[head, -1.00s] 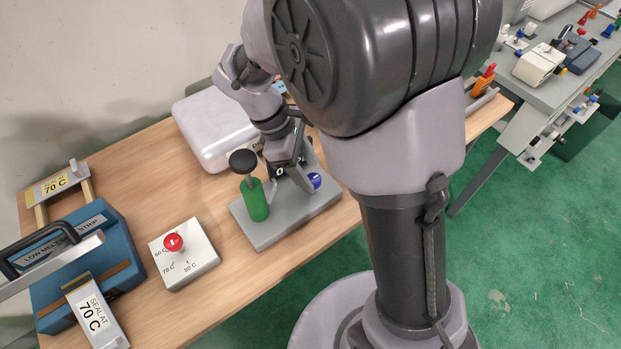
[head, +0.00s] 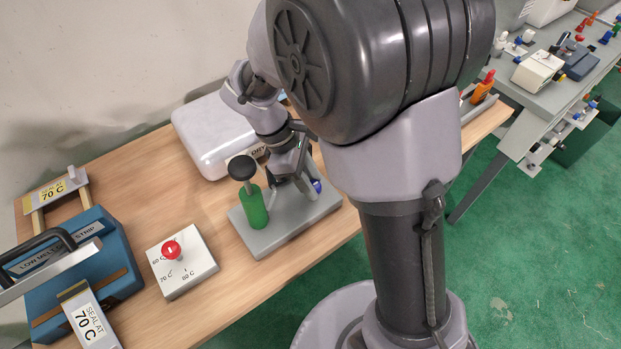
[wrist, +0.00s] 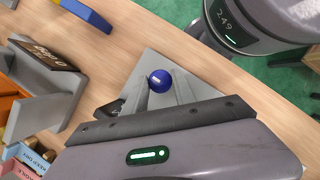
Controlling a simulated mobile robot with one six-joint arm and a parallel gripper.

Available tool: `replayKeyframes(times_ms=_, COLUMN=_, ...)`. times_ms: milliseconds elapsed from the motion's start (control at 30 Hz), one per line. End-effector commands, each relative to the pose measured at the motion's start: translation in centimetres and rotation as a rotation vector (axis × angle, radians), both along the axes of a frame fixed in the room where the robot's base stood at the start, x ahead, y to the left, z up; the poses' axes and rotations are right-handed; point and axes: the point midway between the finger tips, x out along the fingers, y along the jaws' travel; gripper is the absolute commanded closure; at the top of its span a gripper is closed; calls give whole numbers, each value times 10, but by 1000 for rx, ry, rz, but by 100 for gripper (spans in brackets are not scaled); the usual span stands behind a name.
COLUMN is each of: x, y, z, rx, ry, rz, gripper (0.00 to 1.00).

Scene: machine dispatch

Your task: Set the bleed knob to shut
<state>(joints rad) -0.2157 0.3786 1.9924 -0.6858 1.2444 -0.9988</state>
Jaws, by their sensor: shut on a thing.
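The bleed knob, a round blue knob with a small white mark (head: 317,186), sits at the right end of a grey base plate (head: 275,237). It also shows in the wrist view (wrist: 159,81), between the tips of my fingers. My gripper (head: 308,187) points down over the plate and is shut on the blue knob. In the head view the fingers hide part of the knob. A green cylinder with a black ball top (head: 255,210) stands upright on the left part of the same plate. No shut marking is readable.
A white box with a red knob and temperature marks (head: 182,265) stands left of the plate. A blue sealing machine (head: 110,280) is at the far left. A white lidded case (head: 212,140) lies behind. Bare wood lies between the white box and the plate.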

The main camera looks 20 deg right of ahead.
Motion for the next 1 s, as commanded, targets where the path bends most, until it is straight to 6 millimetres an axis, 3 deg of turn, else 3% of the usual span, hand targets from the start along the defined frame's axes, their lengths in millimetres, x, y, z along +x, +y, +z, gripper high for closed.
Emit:
replayKeyframes(times_ms=267, x=1, y=0, z=4, rx=0, ry=2, rz=-138, gripper=100)
replayKeyframes(times_ms=1000, x=3, y=-4, z=2, rx=1, ry=1, rz=-832, gripper=100)
